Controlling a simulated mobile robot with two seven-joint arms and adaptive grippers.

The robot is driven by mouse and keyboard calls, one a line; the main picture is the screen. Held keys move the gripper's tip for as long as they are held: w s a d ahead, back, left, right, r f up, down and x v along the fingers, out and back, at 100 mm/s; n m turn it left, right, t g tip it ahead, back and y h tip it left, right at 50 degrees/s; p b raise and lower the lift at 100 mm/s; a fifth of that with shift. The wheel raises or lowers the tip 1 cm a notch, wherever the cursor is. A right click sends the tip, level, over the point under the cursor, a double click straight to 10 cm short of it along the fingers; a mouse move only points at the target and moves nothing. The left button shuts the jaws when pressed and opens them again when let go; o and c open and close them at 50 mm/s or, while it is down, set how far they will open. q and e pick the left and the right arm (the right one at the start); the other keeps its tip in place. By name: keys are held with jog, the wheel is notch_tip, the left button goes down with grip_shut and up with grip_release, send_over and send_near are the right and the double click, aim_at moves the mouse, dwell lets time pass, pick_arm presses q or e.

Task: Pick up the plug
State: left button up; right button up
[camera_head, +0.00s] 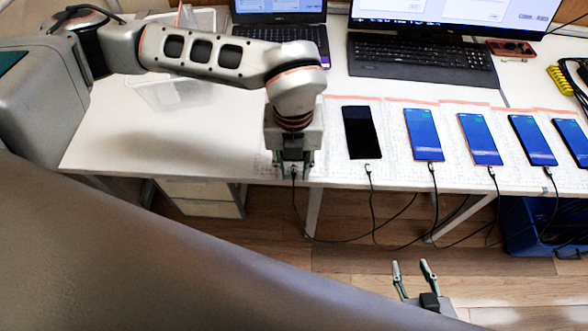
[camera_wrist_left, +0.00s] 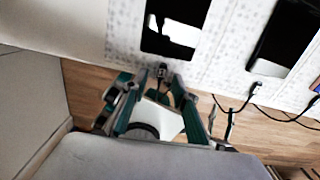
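A small dark plug (camera_head: 293,173) on a black cable sits at the front edge of the white table. It also shows in the left wrist view (camera_wrist_left: 162,70), just below a dark phone (camera_wrist_left: 189,12) and apart from it. My left gripper (camera_head: 293,168) points down over the plug. Its fingers are spread in the left wrist view (camera_wrist_left: 150,80), with the plug between or just beyond the tips; contact cannot be made out. My right gripper (camera_head: 413,266) is open and empty, low in front of the table. In the head view the left gripper and arm hide the dark phone.
Another black phone (camera_head: 360,132) and several blue-screen phones (camera_head: 423,134) lie rightward in a row, with cables hanging off the front edge. A clear bin (camera_head: 165,92) is at the left. The table's left front (camera_head: 150,150) is clear.

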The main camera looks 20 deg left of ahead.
pick_arm(q)
jog(key=shift+f, duration=0.2)
dwell(0.6)
jog(key=shift+c, duration=0.4)
grip_shut()
